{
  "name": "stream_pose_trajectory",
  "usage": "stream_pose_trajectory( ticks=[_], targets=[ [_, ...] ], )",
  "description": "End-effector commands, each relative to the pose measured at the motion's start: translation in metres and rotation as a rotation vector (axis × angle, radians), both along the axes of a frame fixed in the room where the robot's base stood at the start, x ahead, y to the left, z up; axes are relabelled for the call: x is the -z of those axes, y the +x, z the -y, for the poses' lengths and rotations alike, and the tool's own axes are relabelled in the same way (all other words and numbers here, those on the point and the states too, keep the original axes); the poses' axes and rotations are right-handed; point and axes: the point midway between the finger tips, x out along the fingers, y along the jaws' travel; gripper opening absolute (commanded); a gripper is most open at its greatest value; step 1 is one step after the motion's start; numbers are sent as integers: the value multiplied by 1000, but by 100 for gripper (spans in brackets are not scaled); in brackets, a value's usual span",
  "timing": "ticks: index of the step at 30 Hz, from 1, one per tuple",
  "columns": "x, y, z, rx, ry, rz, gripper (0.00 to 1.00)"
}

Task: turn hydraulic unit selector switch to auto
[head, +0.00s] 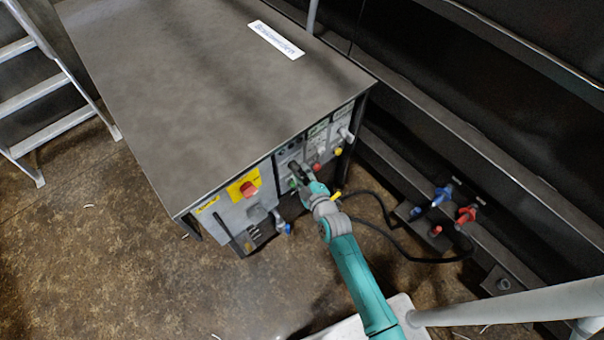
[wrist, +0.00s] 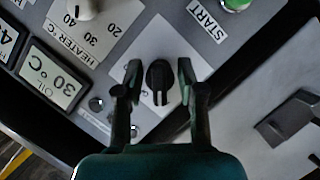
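The selector switch is a black rotary knob (wrist: 159,76) on a pale label plate (wrist: 155,45) of the control panel. In the wrist view my gripper (wrist: 160,80) is open, with one finger on each side of the knob and a visible gap to it on both sides. Whether the fingertips reach the panel surface cannot be told. The plate's lettering is not readable. In the head view my gripper (head: 298,172) is at the front panel of the hydraulic unit (head: 200,80), and it hides the knob.
Near the knob are a green start button (wrist: 236,4), a heater dial (wrist: 84,8) and an oil temperature display (wrist: 50,78). A red emergency button (head: 248,188) on yellow sits left of my gripper. Hoses with blue and red couplings (head: 466,214) lie at right. A ladder (head: 45,90) stands at left.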

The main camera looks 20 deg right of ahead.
Motion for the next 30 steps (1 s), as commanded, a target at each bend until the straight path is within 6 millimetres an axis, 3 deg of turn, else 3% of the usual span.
stream_pose_trajectory(
  ticks=[6,11,22,30],
  targets=[
    [0,0,0,0,0,0,39],
    [0,0,0,0,0,0,1],
    [0,0,0,1,45,-14,0],
    [-1,1,1,1,208,-66,0]
  ],
)
